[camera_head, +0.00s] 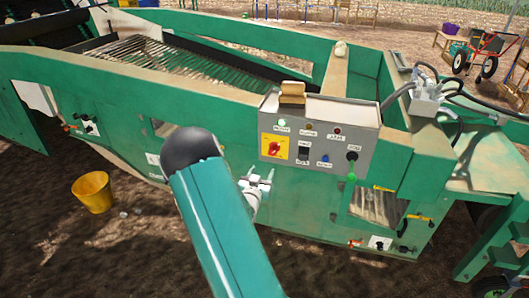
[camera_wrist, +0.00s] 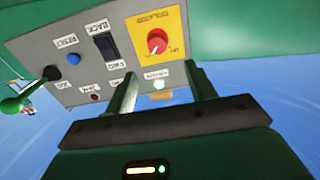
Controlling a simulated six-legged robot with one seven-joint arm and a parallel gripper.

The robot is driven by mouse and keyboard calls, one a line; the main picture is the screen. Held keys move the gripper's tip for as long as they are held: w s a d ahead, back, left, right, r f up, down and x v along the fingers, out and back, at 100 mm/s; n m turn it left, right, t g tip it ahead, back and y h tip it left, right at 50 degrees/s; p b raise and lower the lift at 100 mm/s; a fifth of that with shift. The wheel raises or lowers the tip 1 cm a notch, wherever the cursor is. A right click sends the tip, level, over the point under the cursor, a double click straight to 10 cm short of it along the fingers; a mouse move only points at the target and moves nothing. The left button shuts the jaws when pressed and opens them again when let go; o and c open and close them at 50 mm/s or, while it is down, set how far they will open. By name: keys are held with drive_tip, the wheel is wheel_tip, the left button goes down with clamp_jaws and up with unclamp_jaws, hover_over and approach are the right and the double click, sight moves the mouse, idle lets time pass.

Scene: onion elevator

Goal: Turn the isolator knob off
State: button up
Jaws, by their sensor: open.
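The isolator knob (camera_head: 274,148) is a red rotary knob on a yellow plate at the left of the grey control box (camera_head: 320,155). In the wrist view the knob (camera_wrist: 157,42) sits on the yellow plate (camera_wrist: 172,17) and shows upside down, with the "ISOLATOR" label above it. My gripper (camera_head: 268,182) is just below the box in the head view. In the wrist view its two fingers (camera_wrist: 163,88) are apart and empty, pointing toward the panel near the knob. They do not touch the knob. The exact distance to the panel is hard to tell.
The box also carries a black switch (camera_wrist: 106,48), a blue button (camera_wrist: 73,59), a green-handled lever (camera_wrist: 20,100) and lit lamps. The box is on a green machine (camera_head: 320,215). A yellow bucket (camera_head: 93,192) stands on the soil at left.

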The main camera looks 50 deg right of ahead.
sight(272, 153)
drive_tip(key=x, duration=1.3)
drive_tip(key=shift+s+d, duration=0.15)
drive_tip(key=shift+d, duration=0.3)
drive_tip(key=c, duration=1)
